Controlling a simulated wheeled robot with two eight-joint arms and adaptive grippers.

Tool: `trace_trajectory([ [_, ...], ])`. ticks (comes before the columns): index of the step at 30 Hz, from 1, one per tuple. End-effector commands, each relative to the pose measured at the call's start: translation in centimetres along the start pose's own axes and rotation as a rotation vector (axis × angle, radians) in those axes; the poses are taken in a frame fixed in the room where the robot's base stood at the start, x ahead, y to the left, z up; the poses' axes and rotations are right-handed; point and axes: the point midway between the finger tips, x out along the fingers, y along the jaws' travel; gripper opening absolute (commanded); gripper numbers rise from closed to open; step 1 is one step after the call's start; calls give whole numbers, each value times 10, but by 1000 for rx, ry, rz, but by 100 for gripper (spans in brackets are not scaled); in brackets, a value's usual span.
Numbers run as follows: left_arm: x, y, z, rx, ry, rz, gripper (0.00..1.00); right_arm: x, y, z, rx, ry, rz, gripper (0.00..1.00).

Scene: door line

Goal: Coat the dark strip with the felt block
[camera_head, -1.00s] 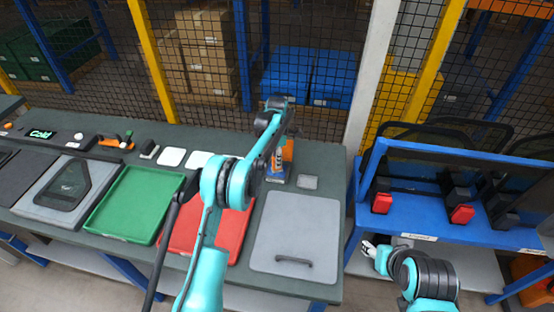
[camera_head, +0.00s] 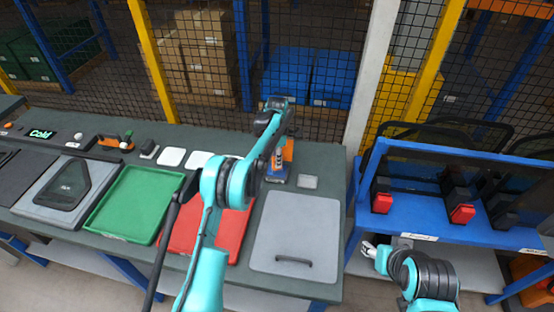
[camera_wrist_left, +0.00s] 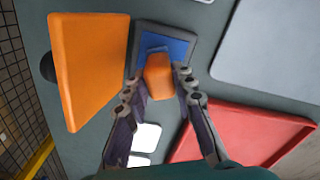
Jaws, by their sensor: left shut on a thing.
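My left gripper (camera_wrist_left: 157,80) is shut on a small orange block (camera_wrist_left: 158,76), which looks like the felt block. The block is at a blue pad (camera_wrist_left: 181,46) in a dark frame; I cannot tell whether they touch. In the head view my left arm hides most of the fingers, and the blue pad (camera_head: 277,177) shows below them. A dark, slightly curved strip (camera_head: 293,261) lies near the front edge of a light grey panel (camera_head: 297,228). My right gripper (camera_head: 369,249) is small at the bench's right side; its opening is unclear.
A larger orange object (camera_wrist_left: 88,68) stands beside the pad. A red tray (camera_head: 183,235), a green tray (camera_head: 133,204) and a dark-bordered pane (camera_head: 68,184) lie to the left. A blue rack (camera_head: 425,212) holding dark panes stands right. A mesh fence runs behind.

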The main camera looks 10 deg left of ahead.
Motion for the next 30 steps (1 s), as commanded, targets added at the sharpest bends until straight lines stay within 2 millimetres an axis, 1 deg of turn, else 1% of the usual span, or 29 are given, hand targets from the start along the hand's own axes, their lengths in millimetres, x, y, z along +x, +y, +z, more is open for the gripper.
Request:
trace_trajectory([
  [5,-2,-1,0,0,1,-2,2,-2,0,-1,0,0,0,49],
  [27,-65,0,0,0,0,-1,2,-28,0,-20,0,0,0,49],
  [30,-70,0,0,0,0,-1,2,-31,0,-22,0,0,0,49],
])
